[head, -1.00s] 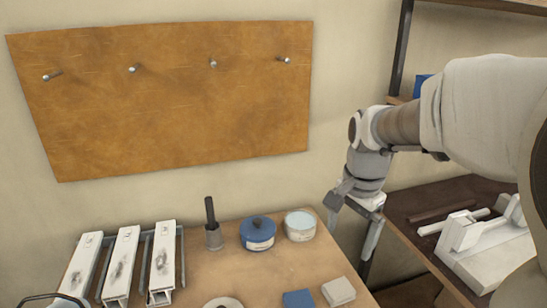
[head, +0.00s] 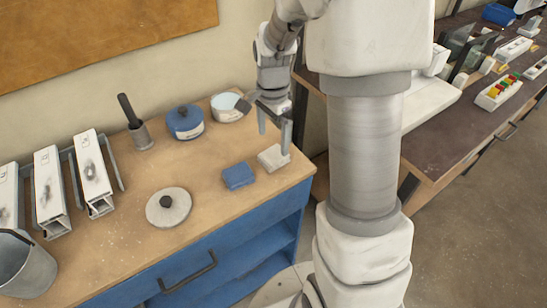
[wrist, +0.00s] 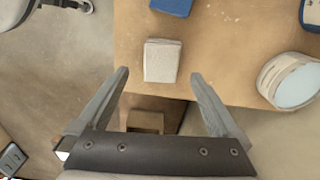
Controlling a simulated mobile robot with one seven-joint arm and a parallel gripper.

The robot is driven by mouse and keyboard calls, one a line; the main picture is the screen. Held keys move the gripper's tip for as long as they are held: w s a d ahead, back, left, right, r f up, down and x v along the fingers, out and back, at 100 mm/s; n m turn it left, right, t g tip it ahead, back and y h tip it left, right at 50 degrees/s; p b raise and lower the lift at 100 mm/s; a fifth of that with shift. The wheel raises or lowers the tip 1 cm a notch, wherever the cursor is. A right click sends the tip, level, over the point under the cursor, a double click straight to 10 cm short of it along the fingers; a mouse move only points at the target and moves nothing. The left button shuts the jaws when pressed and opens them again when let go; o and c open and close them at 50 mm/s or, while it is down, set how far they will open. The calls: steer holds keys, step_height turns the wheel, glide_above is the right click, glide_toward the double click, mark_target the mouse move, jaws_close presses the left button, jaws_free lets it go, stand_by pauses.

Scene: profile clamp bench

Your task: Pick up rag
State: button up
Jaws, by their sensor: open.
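Two folded square cloth-like pads lie near the right front corner of the wooden bench top; I cannot tell which is the rag. One is beige (head: 273,157) and one is blue (head: 238,176), to its left. The wrist view shows the beige pad (wrist: 162,61) ahead of and between my fingertips, and part of the blue pad (wrist: 171,6) at the top edge. My gripper (head: 275,142) is open and empty, pointing down by the beige pad. In the head view one finger overlaps this pad; contact cannot be told. The gripper also fills the lower wrist view (wrist: 159,75).
Behind the pads stand a pale-topped tin (head: 229,107) and a blue lidded pot (head: 185,121). A dark-topped bench (head: 440,130) stands right.

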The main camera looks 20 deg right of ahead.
mark_target(274, 154)
steer(key=f, duration=0.6)
steer(key=shift+w+d+f+b, duration=0.25)
steer(key=shift+f+b, duration=0.05)
steer(key=shift+b, duration=0.1)
steer(key=c, duration=1.3)
steer(key=shift+r, duration=0.15)
step_height(274, 154, up, 4)
steer(key=shift+p, duration=0.35)
steer(key=s+d+r, duration=0.2)
steer(key=d, duration=0.1)
steer(key=s+d+r, duration=0.2)
steer(key=s+d, duration=0.1)
steer(key=s+d+r, duration=0.2)
steer(key=d, duration=0.1)
steer(key=shift+s+r+p, duration=0.2)
steer(key=shift+r+p, duration=0.2)
